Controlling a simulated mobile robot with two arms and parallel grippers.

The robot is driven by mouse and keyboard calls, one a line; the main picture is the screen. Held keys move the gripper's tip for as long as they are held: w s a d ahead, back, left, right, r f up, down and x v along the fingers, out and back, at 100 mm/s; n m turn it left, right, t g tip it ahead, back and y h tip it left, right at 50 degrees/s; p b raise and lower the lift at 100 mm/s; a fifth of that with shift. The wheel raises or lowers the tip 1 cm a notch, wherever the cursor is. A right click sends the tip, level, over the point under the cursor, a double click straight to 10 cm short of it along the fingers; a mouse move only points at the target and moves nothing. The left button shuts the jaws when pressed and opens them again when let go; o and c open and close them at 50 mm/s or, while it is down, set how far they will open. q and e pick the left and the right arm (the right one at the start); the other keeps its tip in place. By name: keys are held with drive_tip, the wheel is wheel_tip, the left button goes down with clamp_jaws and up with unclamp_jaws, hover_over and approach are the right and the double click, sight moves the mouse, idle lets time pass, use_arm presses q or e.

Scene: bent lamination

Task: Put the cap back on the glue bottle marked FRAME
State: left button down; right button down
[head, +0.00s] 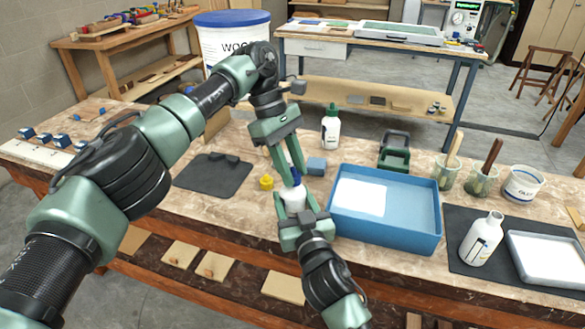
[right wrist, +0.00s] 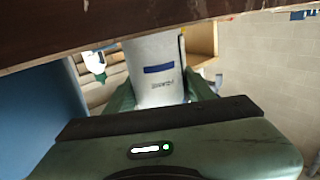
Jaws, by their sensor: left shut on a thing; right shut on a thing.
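A white bottle (head: 292,199) stands near the table's front edge between the fingers of my right gripper (head: 297,208), which is shut on it. In the right wrist view the bottle (right wrist: 155,62) shows a blue band and small dark lettering too blurred to read. My left gripper (head: 291,172) is directly above, shut on a small blue cap (head: 296,178) at the bottle's top. Whether the cap is seated on the neck or just above it, I cannot tell. Another white bottle (head: 480,240), with no cap visible, stands on the dark mat at right.
A blue tray (head: 390,235) with a white sheet lies just right of my grippers. A small yellow piece (head: 266,183) and a blue block (head: 317,166) are close by. A green-capped bottle (head: 331,128) stands behind. A dark mat (head: 212,176) lies left.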

use_arm(q)
drive_tip(key=shift+a, duration=0.1)
drive_tip(key=c, duration=1)
unclamp_jaws()
drive_tip(key=shift+c, duration=0.2)
drive_tip(key=shift+r, duration=0.1)
drive_tip(key=shift+r, duration=2.2)
drive_tip(key=shift+c, duration=0.3)
